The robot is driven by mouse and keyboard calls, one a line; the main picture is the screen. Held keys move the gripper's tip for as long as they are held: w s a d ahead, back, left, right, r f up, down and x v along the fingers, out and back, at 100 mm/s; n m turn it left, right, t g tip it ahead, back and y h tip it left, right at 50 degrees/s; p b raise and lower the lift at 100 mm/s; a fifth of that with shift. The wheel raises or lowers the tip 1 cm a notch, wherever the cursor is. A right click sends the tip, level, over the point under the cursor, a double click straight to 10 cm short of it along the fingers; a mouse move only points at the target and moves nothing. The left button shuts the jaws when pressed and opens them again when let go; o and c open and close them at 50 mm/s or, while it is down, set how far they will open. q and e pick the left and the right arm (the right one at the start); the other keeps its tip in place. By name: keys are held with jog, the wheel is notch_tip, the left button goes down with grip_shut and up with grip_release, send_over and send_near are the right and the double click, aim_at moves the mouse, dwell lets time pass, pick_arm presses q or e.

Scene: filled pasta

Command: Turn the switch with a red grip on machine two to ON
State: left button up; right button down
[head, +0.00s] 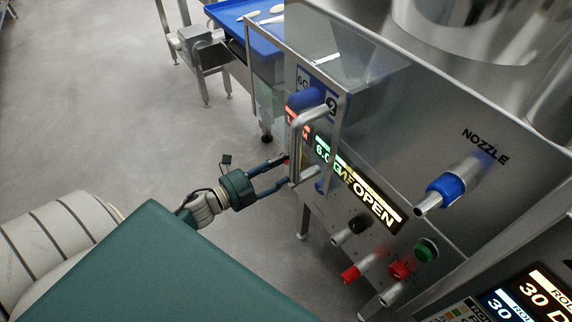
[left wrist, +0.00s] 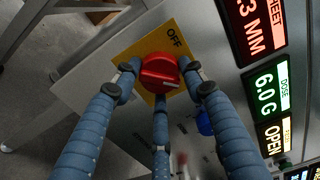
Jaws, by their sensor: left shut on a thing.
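The switch's red grip (left wrist: 160,72) shows in the left wrist view on a yellow plate (left wrist: 178,42). The word OFF is printed on the plate beside it; no ON label is visible. My left gripper (left wrist: 160,80) is shut on the red grip, with blue fingers on both sides and a third below. In the head view, my left gripper (head: 284,176) reaches the left end of the steel machine front (head: 455,185), beside the metal handle. The switch is mostly hidden there. My right gripper is not in view.
A metal handle (head: 296,150) and clear guard stand close to my left fingers. Displays (head: 375,207) read 6.0 G and OPEN. The grey floor (head: 110,110) at left is clear.

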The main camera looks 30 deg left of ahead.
pick_arm(q)
jog(key=shift+d+r, duration=0.15)
jog(key=shift+d, duration=0.15)
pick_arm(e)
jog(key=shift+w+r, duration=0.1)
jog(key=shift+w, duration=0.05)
pick_arm(q)
jog(key=o, duration=1.1)
jog(key=shift+o, duration=0.2)
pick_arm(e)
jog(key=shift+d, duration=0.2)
pick_arm(q)
jog(key=shift+s, duration=0.1)
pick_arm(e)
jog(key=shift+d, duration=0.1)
pick_arm(q)
jog(key=v, duration=1.2)
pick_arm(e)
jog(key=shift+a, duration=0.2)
